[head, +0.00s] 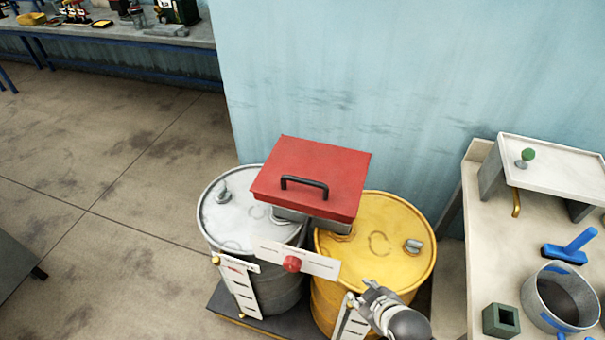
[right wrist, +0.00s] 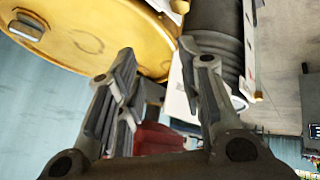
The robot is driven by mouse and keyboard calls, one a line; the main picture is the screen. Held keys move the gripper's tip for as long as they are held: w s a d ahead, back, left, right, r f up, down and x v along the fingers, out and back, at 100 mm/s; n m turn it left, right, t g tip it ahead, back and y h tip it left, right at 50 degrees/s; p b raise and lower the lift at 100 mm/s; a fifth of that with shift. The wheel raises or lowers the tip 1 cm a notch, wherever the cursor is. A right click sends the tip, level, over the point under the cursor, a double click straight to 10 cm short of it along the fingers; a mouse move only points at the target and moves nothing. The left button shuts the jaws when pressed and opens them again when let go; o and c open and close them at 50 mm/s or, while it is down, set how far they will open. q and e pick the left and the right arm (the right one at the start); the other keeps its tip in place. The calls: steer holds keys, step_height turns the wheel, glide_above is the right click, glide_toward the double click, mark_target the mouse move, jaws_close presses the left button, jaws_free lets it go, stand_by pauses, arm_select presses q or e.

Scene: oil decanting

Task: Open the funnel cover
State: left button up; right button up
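The red funnel cover (head: 318,170) with its black handle (head: 304,186) lies closed over a grey funnel, of which only a small part (head: 290,215) shows. It sits above a grey drum (head: 225,222) and a yellow drum (head: 400,220). My right gripper (head: 368,292) is in front of the yellow drum, below and to the right of the cover, apart from the handle. In the right wrist view the fingers (right wrist: 158,50) are spread with nothing held. A red surface (right wrist: 155,138) shows beyond them, partly hidden. My left gripper is not in view.
A white plate with a red knob (head: 292,264) stands in front of the drums. A bench (head: 490,250) at the right holds a pot (head: 535,300), a blue tool (head: 570,246) and a green box (head: 501,320).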

steer(key=w+a+r+n+t+y+p, duration=0.1)
steer(key=w+a+r+n+t, duration=0.15)
steer(key=r, duration=0.95)
steer(key=n+t+y, duration=0.5)
steer(key=n, duration=0.6)
glide_toward(303, 179)
steer(key=x, duration=0.2)
steer(key=p+x, duration=0.1)
steer(key=x, duration=0.2)
steer(key=p+x, duration=0.1)
steer(key=x, duration=0.2)
steer(key=shift+f, duration=0.3)
steer(key=shift+x, duration=1.15)
steer(key=shift+f, duration=0.1)
jaws_close()
